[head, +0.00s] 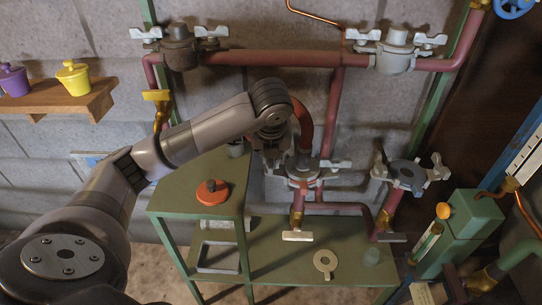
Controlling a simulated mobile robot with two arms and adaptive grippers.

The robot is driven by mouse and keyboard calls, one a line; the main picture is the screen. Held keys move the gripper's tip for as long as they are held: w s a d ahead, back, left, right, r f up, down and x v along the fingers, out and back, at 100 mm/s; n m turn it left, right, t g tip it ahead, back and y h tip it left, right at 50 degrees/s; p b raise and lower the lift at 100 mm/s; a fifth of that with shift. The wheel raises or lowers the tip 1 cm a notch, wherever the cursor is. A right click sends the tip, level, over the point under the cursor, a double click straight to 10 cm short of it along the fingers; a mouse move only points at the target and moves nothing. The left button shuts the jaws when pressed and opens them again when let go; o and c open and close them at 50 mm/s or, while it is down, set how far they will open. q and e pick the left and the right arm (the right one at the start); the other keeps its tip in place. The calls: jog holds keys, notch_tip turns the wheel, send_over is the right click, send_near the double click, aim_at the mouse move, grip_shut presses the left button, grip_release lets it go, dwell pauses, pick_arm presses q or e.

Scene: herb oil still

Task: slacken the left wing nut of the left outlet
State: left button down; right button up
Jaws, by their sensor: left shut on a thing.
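The left outlet (303,173) is a grey flanged fitting on red pipe in the middle of the head view. Its right wing nut (336,164) shows clear on the right side. My left gripper (275,158) points down at the left side of this outlet, where the left wing nut sits. The gripper is shut on that wing nut, which is mostly hidden behind the fingers. The right outlet (408,173), with pale wing nuts on both sides, stands apart to the right. My right gripper is not in view.
A green stand (190,186) holds a red knobbed lid (212,191). Red pipes run above and beside the gripper. A brass valve (297,220) hangs below the left outlet.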

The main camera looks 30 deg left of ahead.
pick_arm(q)
jog(key=c, duration=1.7)
grip_release()
jog(key=shift+o, duration=0.2)
jog(key=v, duration=1.2)
jog(key=shift+a, duration=0.1)
